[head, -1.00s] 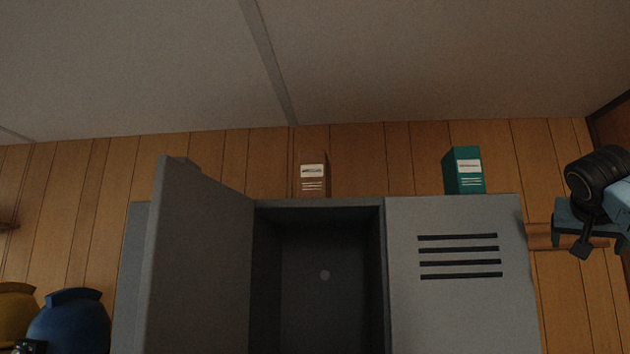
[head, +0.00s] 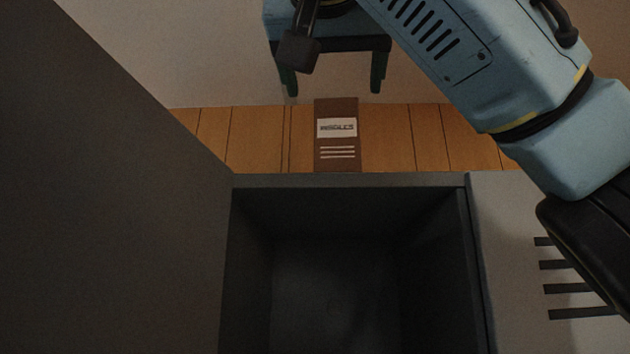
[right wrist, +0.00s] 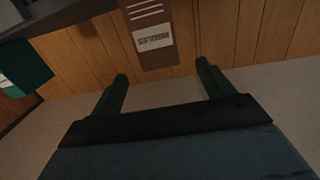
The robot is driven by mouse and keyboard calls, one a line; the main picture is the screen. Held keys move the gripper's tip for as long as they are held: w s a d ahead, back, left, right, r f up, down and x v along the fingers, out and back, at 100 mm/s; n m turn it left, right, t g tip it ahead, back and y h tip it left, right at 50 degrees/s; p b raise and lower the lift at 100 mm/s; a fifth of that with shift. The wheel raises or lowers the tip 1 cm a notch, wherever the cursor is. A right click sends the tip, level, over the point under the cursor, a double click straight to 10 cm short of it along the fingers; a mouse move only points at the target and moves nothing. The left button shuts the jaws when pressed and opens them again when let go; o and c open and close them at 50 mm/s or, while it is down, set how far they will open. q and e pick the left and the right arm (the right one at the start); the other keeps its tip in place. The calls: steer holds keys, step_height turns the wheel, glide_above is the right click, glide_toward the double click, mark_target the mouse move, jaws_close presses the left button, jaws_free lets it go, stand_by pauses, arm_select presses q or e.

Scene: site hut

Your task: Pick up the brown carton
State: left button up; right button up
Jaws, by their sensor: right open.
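The brown carton (head: 337,153) stands upright on top of the grey locker, near its front edge, with a white label and pale lines on its face. My right gripper (head: 334,88) is above the carton in the head view, open and empty, its two fingers spread wider than the carton. In the right wrist view the carton (right wrist: 151,20) appears upside down beyond the two open fingertips (right wrist: 163,70), apart from them. My left gripper is out of view.
The grey locker (head: 350,181) has an open, empty-looking compartment below the carton. Its open door (head: 110,190) fills the left side. A teal carton (right wrist: 22,68) stands off to one side in the right wrist view. A wood-panelled wall (head: 255,140) lies behind.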

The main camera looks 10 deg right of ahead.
mark_target(334, 102)
steer(key=p, duration=0.1)
steer(key=w+p, duration=0.2)
steer(key=shift+w+d+r+p, duration=0.15)
steer(key=shift+d+r+p, duration=0.15)
steer(key=shift+r+p, duration=0.1)
steer(key=x, duration=0.2)
steer(key=shift+w+d+f+p, duration=0.1)
steer(key=shift+w+p, duration=0.2)
steer(key=shift+w+d, duration=0.15)
steer(key=shift+w, duration=0.15)
steer(key=p+x, duration=0.3)
steer(key=x, duration=0.1)
steer(key=shift+w+d+r, duration=0.15)
steer(key=shift+d+r, duration=0.1)
steer(key=shift+d, duration=0.05)
steer(key=shift+w+f, duration=0.1)
steer(key=shift+w, duration=0.2)
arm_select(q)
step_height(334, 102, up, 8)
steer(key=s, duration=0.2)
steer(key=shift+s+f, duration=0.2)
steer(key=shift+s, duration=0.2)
